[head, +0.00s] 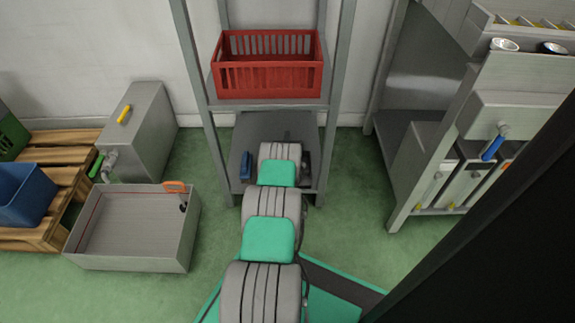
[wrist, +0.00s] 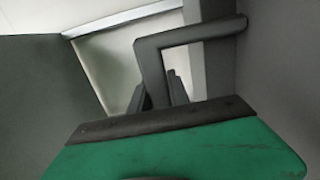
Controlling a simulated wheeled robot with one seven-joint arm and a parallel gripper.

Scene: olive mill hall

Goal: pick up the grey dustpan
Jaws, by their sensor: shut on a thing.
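In the wrist view a dark grey bent bar (wrist: 190,35), which looks like the dustpan's handle, runs in from the right and turns down between my fingers. My gripper (wrist: 161,88) is shut on this bar; its two dark fingers show just beyond the green wrist part. The rest of the dustpan cannot be told apart from the grey surfaces around it. In the head view my arm reaches to the lower shelf (head: 262,124) of the grey rack, and the arm hides the gripper and most of what it holds.
A red crate (head: 268,78) stands on the shelf above my arm. A blue object (head: 246,165) lies on the lower shelf left of the arm. Rack posts (head: 332,120) flank the arm. A grey open box (head: 130,258) stands on the floor at left.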

